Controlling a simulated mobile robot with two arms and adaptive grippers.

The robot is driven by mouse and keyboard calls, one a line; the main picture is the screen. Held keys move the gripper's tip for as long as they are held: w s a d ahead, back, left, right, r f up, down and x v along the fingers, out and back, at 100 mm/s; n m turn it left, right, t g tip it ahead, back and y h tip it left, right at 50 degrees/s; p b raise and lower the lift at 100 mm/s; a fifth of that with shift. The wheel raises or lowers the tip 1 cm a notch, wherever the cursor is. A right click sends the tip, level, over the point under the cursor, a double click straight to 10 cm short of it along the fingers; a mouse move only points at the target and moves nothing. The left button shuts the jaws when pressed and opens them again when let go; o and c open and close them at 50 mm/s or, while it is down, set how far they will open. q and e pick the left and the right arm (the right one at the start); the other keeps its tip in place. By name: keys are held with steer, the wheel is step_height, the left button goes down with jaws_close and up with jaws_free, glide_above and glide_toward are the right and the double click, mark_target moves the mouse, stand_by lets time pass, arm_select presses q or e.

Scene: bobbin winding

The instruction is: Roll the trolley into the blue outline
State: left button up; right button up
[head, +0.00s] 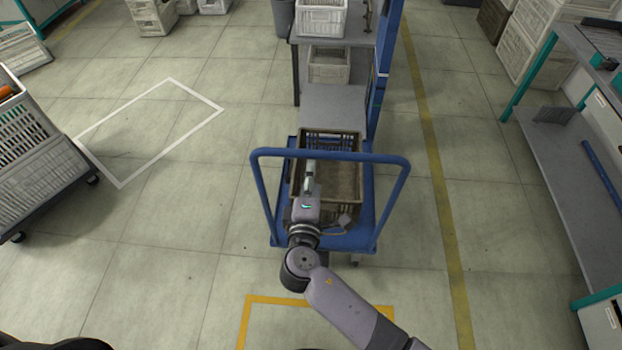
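A blue trolley (366,205) stands in the middle of the head view, its raised push handle (375,157) toward me. A brown crate (345,180) sits on its deck. My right arm comes in from the bottom right, and its gripper (309,168) is at the handle bar, left of its middle, overlapping the crate in the picture. Whether the fingers are closed around the bar is too small to tell. My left gripper is not in view. I see no blue outline; a white outline (196,93) lies on the floor to the left, and an orange one (270,298) at the bottom.
A grey bench (335,100) with a blue post (383,60) stands just beyond the trolley. Another trolley with a grey crate (30,150) is at the left edge. A workbench (560,150) is on the right. A yellow floor line (440,190) runs between. The floor left of the trolley is clear.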

mark_target(314, 157)
steer(key=w+b, duration=0.1)
steer(key=w, duration=0.1)
steer(key=w+f+b, duration=0.1)
steer(key=w, duration=0.2)
steer(key=shift+w+f, duration=0.2)
steer(key=shift+w, duration=0.15)
steer(key=shift+w+f+b, duration=0.1)
steer(key=shift+w+b, duration=0.55)
steer(key=shift+w, duration=0.75)
steer(key=shift+c, duration=0.5)
jaws_close()
